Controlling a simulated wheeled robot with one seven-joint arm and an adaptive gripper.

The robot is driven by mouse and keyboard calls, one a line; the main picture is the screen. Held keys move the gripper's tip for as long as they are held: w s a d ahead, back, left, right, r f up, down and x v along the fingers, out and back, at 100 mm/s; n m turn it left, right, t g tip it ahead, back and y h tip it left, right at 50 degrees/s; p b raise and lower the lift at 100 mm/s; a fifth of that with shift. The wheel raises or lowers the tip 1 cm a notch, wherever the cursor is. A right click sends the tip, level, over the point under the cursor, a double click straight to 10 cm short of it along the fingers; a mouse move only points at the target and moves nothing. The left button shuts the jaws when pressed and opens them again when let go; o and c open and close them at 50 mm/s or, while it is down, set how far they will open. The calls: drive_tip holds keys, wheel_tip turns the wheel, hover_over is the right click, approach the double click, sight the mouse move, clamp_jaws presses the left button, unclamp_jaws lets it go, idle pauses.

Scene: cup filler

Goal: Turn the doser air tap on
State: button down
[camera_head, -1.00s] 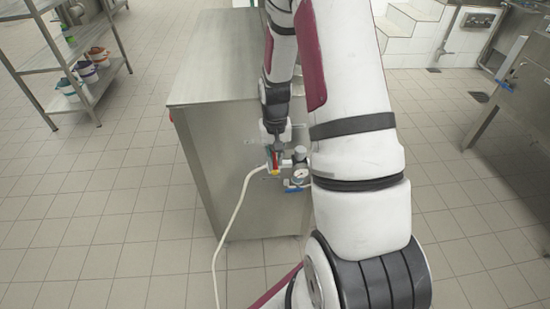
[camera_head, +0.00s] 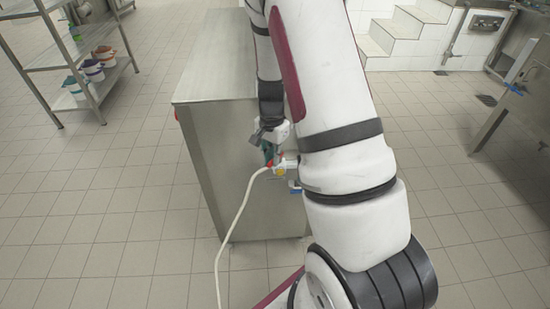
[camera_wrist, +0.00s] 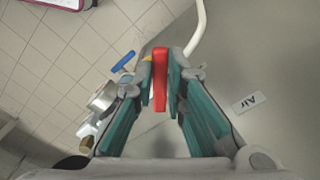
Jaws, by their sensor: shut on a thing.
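The doser air tap has a red lever (camera_wrist: 160,82), which sits between the two teal fingers of my gripper (camera_wrist: 161,70) in the wrist view. The fingers are shut on the lever. In the head view my gripper (camera_head: 271,152) is at the tap fittings on the side of the steel cabinet, and it and my arm hide most of the tap. A white label reading "Air" (camera_wrist: 251,103) is on the steel panel beside the tap. A white hose (camera_head: 240,205) runs from the fittings to the floor.
A round gauge (camera_wrist: 103,97) and a blue handle (camera_wrist: 123,62) are close beside my fingers. The steel cabinet (camera_head: 215,75) stands behind the tap. A shelf rack with buckets (camera_head: 93,70) is far left. The tiled floor around is clear.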

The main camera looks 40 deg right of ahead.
drive_tip(key=shift+w+d+m, duration=0.1)
drive_tip(key=shift+w+m, duration=0.4)
drive_tip(key=shift+m, duration=1.15)
drive_tip(key=shift+w+d+m, duration=0.1)
drive_tip(key=shift+w+m, duration=0.45)
drive_tip(key=shift+m, duration=1.05)
drive_tip(key=shift+w+d+m, duration=0.1)
drive_tip(key=shift+w+m, duration=0.4)
drive_tip(key=shift+m, duration=1.15)
drive_tip(key=c, duration=1.6)
unclamp_jaws()
wheel_tip(320, 180, up, 12)
